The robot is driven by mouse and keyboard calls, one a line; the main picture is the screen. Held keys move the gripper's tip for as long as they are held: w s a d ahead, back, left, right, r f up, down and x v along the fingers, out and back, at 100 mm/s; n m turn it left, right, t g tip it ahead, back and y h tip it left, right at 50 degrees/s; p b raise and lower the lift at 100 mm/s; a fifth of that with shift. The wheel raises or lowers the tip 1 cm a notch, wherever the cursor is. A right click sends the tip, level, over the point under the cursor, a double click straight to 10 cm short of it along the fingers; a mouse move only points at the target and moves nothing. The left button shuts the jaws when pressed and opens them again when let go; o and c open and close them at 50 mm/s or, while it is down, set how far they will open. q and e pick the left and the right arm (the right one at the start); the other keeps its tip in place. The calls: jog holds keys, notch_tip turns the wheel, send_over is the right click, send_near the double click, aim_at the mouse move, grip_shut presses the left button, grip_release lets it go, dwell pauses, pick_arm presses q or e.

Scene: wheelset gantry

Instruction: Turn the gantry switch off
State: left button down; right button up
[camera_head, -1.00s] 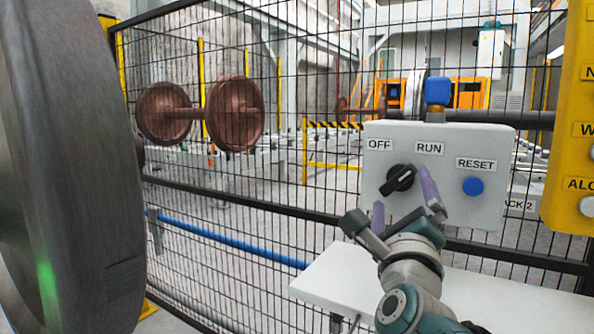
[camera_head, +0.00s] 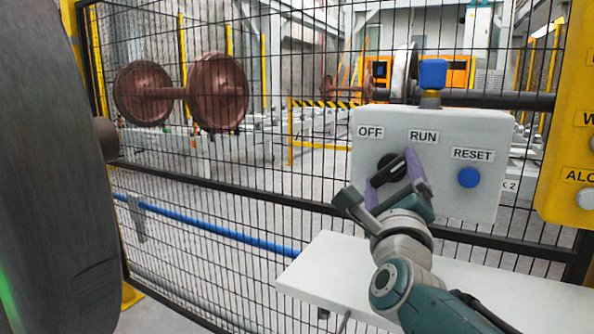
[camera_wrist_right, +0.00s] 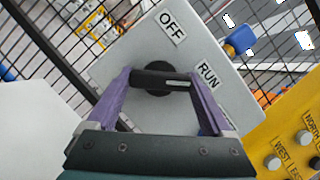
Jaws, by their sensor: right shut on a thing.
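The gantry switch (camera_head: 388,168) is a black rotary knob on a light grey control box (camera_head: 480,125), below labels OFF and RUN. In the right wrist view the switch (camera_wrist_right: 160,79) lies between the purple fingers, with the white mark on its handle at the end towards the RUN label (camera_wrist_right: 207,76). My right gripper (camera_head: 392,178) is shut on the switch handle, one finger at each end, as the right wrist view (camera_wrist_right: 162,88) shows. The fingers partly hide the knob in the head view. My left gripper is not in view.
A blue RESET button (camera_head: 468,177) sits right of the switch, and a blue lamp (camera_head: 432,73) tops the box. A white shelf (camera_head: 330,275) lies below. A mesh fence (camera_head: 230,190) stands behind, a yellow panel (camera_head: 565,130) at right, and a large grey wheel (camera_head: 50,180) at left.

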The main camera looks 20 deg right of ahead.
jog(key=c, duration=0.4)
jog(key=shift+r+n+y+p, duration=0.15)
jog(key=shift+n+y+p, duration=0.2)
jog(key=shift+n+p, duration=0.4)
jog(key=shift+r+n+y+p, duration=0.15)
jog(key=shift+n+y+p, duration=0.2)
jog(key=shift+n+p, duration=0.35)
jog(key=shift+c, duration=0.2)
jog(key=n+g+y+p, duration=0.1)
jog(key=n+p, duration=0.2)
jog(key=n+g+y+p, duration=0.1)
jog(key=n+p, duration=0.3)
jog(key=shift+r+n, duration=0.15)
jog(key=shift+n, duration=0.1)
jog(key=n+g+p, duration=0.1)
jog(key=n+p, duration=0.2)
jog(key=shift+n+g+p, duration=0.3)
jog(key=shift+n+g, duration=0.1)
jog(key=shift+n+g+p, duration=0.4)
jog(key=shift+n+p, duration=0.2)
jog(key=shift+n, duration=0.2)
jog(key=shift+f+n+g+p, duration=0.2)
jog(key=shift+n+g+p, duration=0.2)
jog(key=shift+n, duration=0.2)
